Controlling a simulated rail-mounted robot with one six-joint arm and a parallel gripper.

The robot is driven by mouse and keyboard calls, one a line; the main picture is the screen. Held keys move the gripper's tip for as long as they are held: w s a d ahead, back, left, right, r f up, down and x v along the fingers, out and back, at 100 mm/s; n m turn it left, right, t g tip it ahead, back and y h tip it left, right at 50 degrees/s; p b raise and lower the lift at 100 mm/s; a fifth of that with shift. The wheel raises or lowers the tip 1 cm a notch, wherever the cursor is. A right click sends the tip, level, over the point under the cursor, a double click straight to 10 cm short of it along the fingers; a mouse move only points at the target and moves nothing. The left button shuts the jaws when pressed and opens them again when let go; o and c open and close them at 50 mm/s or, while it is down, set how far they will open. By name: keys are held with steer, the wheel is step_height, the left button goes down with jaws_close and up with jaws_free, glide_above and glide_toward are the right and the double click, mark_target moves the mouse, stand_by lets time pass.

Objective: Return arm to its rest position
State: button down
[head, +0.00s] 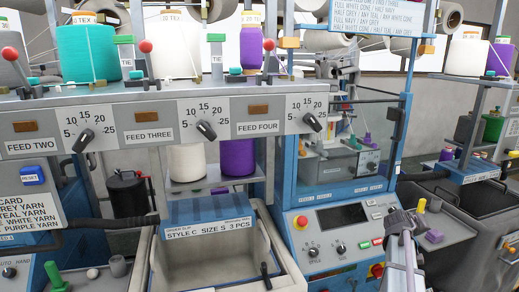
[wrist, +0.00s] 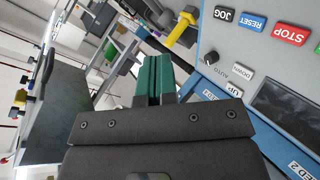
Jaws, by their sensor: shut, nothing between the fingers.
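My gripper (head: 404,219) is at the lower right in the head view, raised in front of the blue knitting machine, to the right of its control panel (head: 340,235). In the wrist view my gripper (wrist: 154,62) shows two green fingers pressed together with nothing between them. A yellow handle (wrist: 182,27) appears just beyond the fingertips in the wrist view; I cannot tell the gap between them.
In the wrist view, a panel with JOG, RESET and STOP buttons (wrist: 289,34) lies to the right. In the head view, an open bin (head: 160,272) stands at lower centre, below the feed dials and yarn cones (head: 88,52). A grey counter (head: 452,228) is at right.

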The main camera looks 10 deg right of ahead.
steer(key=s+a+f+n+g+y, duration=0.1)
steer(key=s+a+f+y, duration=0.2)
steer(key=a, duration=1.4)
steer(key=s+a+f+n+g+y, duration=0.1)
steer(key=s+a+y, duration=0.3)
steer(key=a, duration=1.3)
steer(key=s+a+f+n+g+y, duration=0.1)
steer(key=s+a+f+y, duration=0.3)
steer(key=a, duration=1.3)
steer(key=shift+f+n+g, duration=0.3)
steer(key=shift+f, duration=0.05)
steer(key=shift+a, duration=0.15)
